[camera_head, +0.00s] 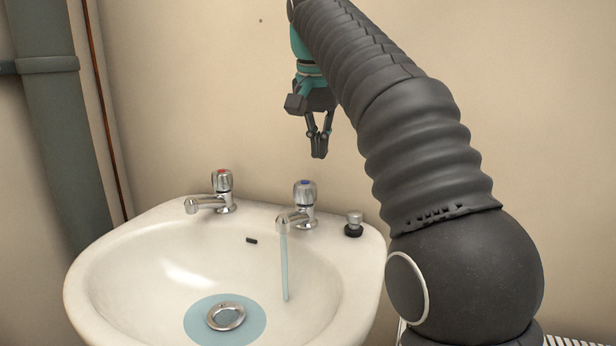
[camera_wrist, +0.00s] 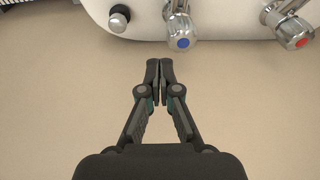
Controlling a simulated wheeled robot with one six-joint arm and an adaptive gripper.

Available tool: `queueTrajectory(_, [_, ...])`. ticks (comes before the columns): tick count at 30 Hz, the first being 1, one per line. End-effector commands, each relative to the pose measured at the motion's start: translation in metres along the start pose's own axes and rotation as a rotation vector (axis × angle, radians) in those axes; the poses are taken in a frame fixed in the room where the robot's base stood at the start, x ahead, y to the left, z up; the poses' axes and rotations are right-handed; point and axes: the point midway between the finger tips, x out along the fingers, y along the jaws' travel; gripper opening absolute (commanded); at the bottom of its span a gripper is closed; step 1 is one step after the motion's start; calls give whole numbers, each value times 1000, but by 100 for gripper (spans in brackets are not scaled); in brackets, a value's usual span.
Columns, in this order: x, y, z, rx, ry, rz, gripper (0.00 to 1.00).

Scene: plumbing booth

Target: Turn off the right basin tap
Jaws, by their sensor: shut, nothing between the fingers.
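The right basin tap (camera_head: 304,200) is chrome with a blue-marked top. A stream of water (camera_head: 284,265) runs from its spout into the basin. In the wrist view the blue-topped tap (camera_wrist: 181,32) is at the top, just beyond and slightly right of the fingertips. My gripper (camera_head: 319,155) points down above and slightly right of this tap, apart from it. The fingers are shut and empty; the wrist view also shows the closed fingertips (camera_wrist: 166,70). The left tap (camera_head: 222,190) has a red-marked top, and no water shows at its spout.
The white basin (camera_head: 95,275) has a drain (camera_head: 226,316) with bluish water around it. A chrome and black plug (camera_head: 354,222) stands on the rim right of the right tap. The beige wall is behind. A grey-green pipe (camera_head: 55,120) runs down the left.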

Motion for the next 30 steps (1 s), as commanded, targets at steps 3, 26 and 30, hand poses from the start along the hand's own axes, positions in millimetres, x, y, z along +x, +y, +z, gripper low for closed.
queueTrajectory(3, [0, 8, -1, -148, -9, -37, 0])
queueTrajectory(26, [38, -1, 10, -495, -5, -92, 0])
queueTrajectory(30, [55, -1, 14, -495, -4, -92, 0])
